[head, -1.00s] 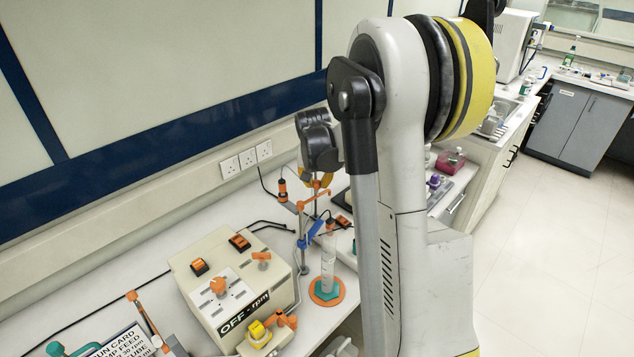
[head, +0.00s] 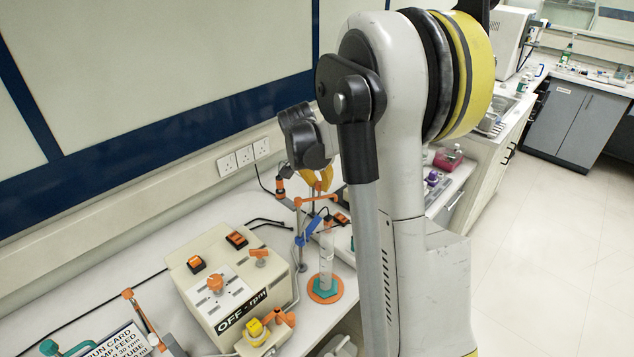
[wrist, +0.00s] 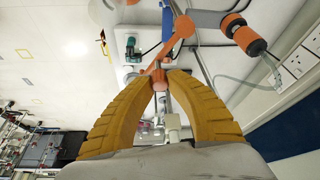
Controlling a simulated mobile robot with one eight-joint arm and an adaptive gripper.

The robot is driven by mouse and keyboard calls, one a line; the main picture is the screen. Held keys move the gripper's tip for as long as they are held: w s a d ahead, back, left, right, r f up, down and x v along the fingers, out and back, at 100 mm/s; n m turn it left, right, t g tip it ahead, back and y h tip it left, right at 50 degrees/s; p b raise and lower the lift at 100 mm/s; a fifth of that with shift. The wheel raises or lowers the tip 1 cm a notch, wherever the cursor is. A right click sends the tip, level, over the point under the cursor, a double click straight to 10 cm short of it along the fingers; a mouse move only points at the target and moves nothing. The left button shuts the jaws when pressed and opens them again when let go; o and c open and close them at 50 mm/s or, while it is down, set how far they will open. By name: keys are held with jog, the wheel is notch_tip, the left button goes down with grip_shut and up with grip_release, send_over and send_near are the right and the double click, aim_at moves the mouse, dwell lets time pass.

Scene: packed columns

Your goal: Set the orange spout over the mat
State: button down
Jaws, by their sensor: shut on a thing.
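My gripper (head: 320,186) is above the bench, by a metal stand. In the wrist view its two yellow fingers (wrist: 160,80) meet around the end of the orange spout (wrist: 174,48), a slim orange arm. In the head view the spout (head: 316,198) runs from the top of the stand to below my fingertips. A dark flat patch (head: 346,200) behind my arm may be the mat; my arm hides most of it, so I cannot tell.
A cream control box (head: 225,275) marked OFF - rpm stands at the front. A clear cylinder (head: 327,258) on an orange and teal base stands right of it. An orange-and-black probe (wrist: 248,38) is close to the spout. Cables run along the wall.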

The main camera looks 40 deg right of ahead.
aim_at(319, 190)
jog(key=m, duration=0.1)
jog(key=s+a+m+g, duration=0.1)
jog(key=shift+s+f+m+b, duration=0.1)
jog(key=shift+s+m+b, duration=0.05)
jog(key=shift+m+b, duration=0.2)
jog(key=m, duration=0.1)
jog(key=s+a+m+g, duration=0.1)
jog(key=m, duration=0.1)
jog(key=shift+s+a+m+g+y+b, duration=0.2)
jog(key=shift+a+m+g, duration=0.3)
jog(key=shift+m, duration=0.5)
jog(key=shift+s+a+m+g+y+b, duration=0.15)
jog(key=shift+s+a+m+g, duration=0.3)
jog(key=shift+m, duration=0.6)
jog(key=shift+s+a+m+g+y+b, duration=0.15)
jog(key=shift+a+m+g, duration=0.3)
jog(key=shift+m, duration=0.55)
jog(key=shift+a, duration=0.15)
jog(key=c, duration=1.3)
grip_release()
jog(key=shift+o, duration=0.2)
